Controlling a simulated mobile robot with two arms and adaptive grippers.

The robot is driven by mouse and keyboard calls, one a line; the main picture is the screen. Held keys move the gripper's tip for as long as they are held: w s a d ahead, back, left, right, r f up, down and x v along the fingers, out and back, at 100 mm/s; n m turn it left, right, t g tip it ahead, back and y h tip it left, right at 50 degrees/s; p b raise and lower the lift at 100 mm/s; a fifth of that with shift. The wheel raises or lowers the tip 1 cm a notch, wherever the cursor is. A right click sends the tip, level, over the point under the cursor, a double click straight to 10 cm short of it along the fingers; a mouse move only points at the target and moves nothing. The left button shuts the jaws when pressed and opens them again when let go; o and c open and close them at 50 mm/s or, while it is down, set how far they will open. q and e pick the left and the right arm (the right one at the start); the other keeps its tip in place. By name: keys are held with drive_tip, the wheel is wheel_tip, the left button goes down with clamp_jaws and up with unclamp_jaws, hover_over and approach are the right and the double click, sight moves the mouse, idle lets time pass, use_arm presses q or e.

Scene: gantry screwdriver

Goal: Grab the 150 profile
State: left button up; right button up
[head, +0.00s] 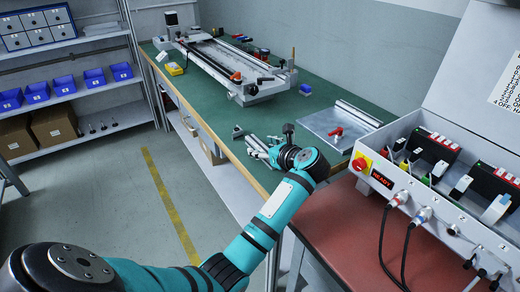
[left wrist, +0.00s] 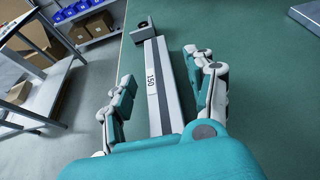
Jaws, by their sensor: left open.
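The 150 profile (left wrist: 157,85) is a long grey bar with a dark side face and "150" printed on its light face. In the left wrist view it lies on the green bench, running lengthwise between the fingers of my left gripper (left wrist: 158,82). The fingers are apart, one on each side, with gaps to the bar. Its near end is hidden behind the teal gripper body. In the head view my left gripper (head: 258,145) is over the bench's front edge, and I cannot clearly tell the profile from the fingers there. My right gripper is in neither view.
The green workbench (head: 225,100) carries a long gantry fixture (head: 225,65) at the back. A grey plate with a red clamp (head: 336,131) lies right of my gripper. A control box (head: 440,190) stands at the right. Shelves (head: 75,92) stand at the left across the floor.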

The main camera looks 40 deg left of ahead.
use_arm(q)
drive_tip(key=shift+d+r, duration=0.1)
drive_tip(key=shift+c, duration=0.8)
clamp_jaws()
